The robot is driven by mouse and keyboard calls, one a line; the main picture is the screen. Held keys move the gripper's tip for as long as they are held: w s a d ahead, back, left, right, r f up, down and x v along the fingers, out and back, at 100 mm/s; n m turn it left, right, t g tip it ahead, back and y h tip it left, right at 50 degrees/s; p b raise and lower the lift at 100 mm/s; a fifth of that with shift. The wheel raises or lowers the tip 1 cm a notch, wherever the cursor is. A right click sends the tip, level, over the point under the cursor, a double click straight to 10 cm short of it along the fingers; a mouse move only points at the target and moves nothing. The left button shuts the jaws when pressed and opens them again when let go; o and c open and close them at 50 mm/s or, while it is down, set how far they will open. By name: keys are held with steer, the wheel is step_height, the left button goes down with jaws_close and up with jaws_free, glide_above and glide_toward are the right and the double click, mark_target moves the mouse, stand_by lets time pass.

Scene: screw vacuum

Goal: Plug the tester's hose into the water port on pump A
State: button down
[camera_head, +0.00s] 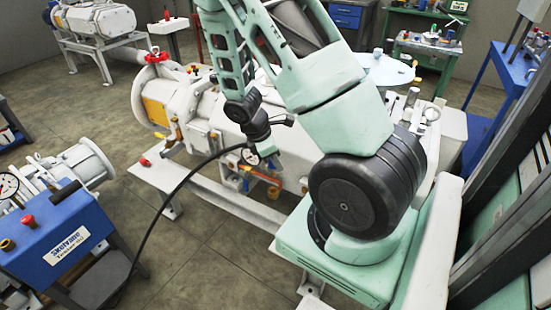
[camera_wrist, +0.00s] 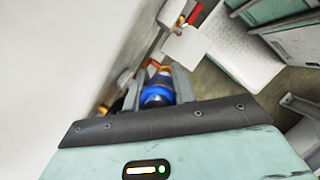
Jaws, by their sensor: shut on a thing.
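The blue tester (camera_head: 60,240) stands at the lower left on a dark stand. Its black hose (camera_head: 165,205) rises in a curve to my gripper at the white pump's near side. Brass and red parts (camera_wrist: 152,66) show just past the connector. I cannot tell whether the connector touches a port. No pump letter is readable.
A red handwheel (camera_head: 157,57) tops the pump's left end. Brass and orange fittings (camera_head: 262,177) line its near side above a white base rail (camera_head: 215,195). Another white pump (camera_head: 95,22) stands at the back left. Grey floor is open between tester and pump.

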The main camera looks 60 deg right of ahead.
mark_target(275, 174)
step_height(275, 174, down, 6)
steer(key=b, duration=0.4)
steer(key=shift+r, duration=0.1)
steer(key=shift+p, duration=0.65)
stand_by(1.6)
steer(key=shift+f+b, duration=1)
steer(key=shift+f, duration=0.55)
steer(key=c, duration=1.1)
jaws_free()
steer(key=shift+o, duration=0.2)
